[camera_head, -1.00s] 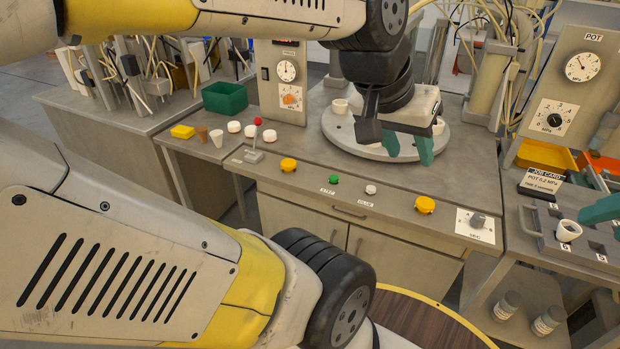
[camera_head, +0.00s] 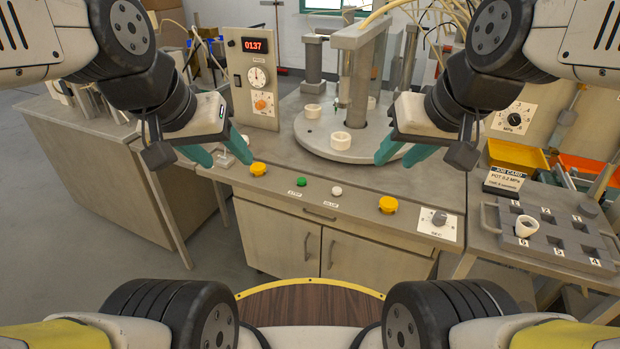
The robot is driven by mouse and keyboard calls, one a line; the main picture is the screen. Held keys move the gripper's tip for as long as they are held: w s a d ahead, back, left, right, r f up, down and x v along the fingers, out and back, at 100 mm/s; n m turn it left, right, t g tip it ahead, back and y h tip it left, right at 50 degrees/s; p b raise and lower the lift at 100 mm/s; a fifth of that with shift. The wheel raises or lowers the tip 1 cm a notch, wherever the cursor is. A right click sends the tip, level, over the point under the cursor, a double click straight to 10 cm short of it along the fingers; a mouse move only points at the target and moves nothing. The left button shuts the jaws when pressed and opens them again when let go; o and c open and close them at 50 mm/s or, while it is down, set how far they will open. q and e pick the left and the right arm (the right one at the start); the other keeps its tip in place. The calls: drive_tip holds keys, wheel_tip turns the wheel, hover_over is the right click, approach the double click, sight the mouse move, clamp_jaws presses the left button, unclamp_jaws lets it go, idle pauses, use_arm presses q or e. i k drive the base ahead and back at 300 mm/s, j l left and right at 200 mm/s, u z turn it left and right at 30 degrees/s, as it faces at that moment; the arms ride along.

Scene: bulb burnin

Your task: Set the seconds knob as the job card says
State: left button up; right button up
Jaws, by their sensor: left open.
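The seconds knob (camera_head: 439,218) is a grey knob on a white dial plate marked SEC, at the right of the bench's front panel. Its setting is too small to read. The job card (camera_head: 508,182) is a black and white sign at the right; it reads POT 0.2 MPa, with a time line too small to read surely. My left gripper (camera_head: 218,155) is open and empty over the bench's left end, far from the knob. My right gripper (camera_head: 399,158), teal-fingered, is open and empty in front of the turntable, above and left of the knob.
A round turntable (camera_head: 312,146) bears white cups (camera_head: 341,140) under a press column. A grey tray (camera_head: 552,240) holding a white cup stands right of the knob.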

sight(439, 218)
drive_tip(key=z, duration=1.5)
drive_tip(key=j, duration=0.6)
drive_tip(key=i+j, duration=0.1)
drive_tip(key=j, duration=0.55)
